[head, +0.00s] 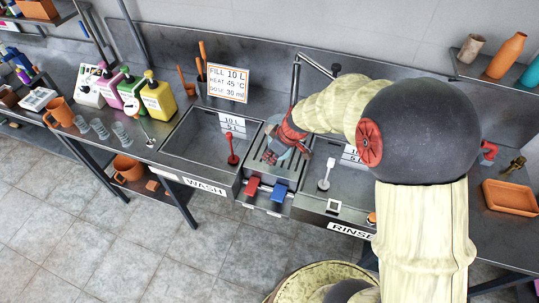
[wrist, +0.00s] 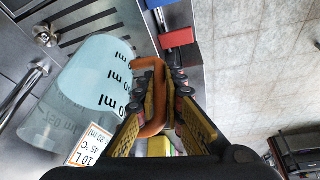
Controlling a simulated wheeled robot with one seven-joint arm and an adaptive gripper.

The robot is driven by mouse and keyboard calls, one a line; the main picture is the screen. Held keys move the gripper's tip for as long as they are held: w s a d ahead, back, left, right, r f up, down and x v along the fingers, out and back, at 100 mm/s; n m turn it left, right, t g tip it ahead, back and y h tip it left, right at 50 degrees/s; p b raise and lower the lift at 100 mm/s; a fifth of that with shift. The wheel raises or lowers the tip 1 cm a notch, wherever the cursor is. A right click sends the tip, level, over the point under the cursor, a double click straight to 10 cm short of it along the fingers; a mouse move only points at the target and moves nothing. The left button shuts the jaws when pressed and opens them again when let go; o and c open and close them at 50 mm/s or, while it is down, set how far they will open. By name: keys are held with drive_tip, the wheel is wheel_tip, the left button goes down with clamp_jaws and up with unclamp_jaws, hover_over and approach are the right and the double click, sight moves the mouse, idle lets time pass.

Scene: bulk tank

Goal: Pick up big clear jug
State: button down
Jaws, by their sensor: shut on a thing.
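The big clear jug (wrist: 92,75) is a bluish see-through vessel with black ml marks and an orange handle (wrist: 150,92). In the wrist view it lies to the left of my gripper (wrist: 165,110), with the handle between the fingers. My gripper is shut on the handle. In the head view the jug (head: 273,121) is over the slatted drain between the two basins, mostly hidden behind my gripper (head: 277,148). I cannot tell whether its base touches the slats.
The wash basin (head: 190,152) with a red plunger is on the left. The rinse basin (head: 320,190) with a white plunger is on the right. A red block (head: 252,186) and a blue block (head: 279,193) are at the front edge. A tap (head: 296,75) rises behind.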

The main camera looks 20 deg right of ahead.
drive_tip(key=s+r, duration=0.4)
drive_tip(key=s, duration=0.5)
drive_tip(key=shift+a+r, duration=0.25)
drive_tip(key=shift+a, duration=0.2)
drive_tip(key=shift+s, duration=0.15)
idle(0.6)
